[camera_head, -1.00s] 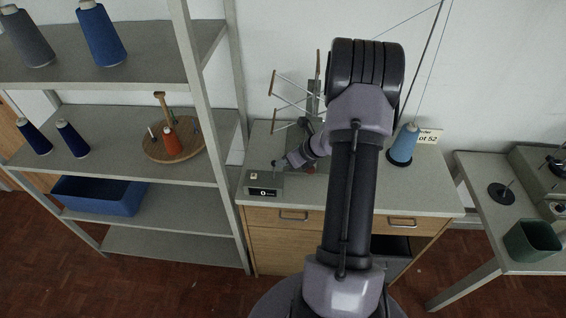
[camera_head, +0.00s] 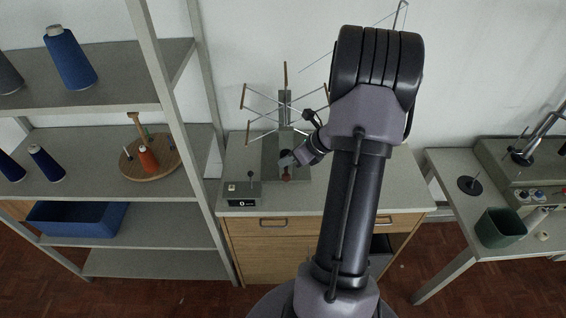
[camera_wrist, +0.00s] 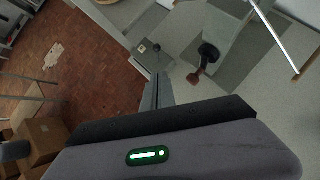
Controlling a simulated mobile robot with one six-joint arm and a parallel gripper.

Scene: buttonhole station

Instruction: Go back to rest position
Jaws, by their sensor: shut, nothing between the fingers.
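My gripper (camera_head: 288,161) is shut and empty. It hangs above the cabinet top (camera_head: 215,209), in front of a yarn swift (camera_head: 285,108) with thin spokes and wooden pegs. In the wrist view my gripper's fingers (camera_wrist: 157,92) are together, apart from the things below. My arm rises in the middle of the head view and hides the right part of the cabinet top.
A small switch box (camera_head: 241,193) sits at the cabinet's front left; it also shows in the wrist view (camera_wrist: 152,56). A red knob (camera_head: 287,178) is just below my gripper. Shelves (camera_head: 150,198) stand left, a side table (camera_head: 440,170) with a green bin (camera_head: 500,228) right.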

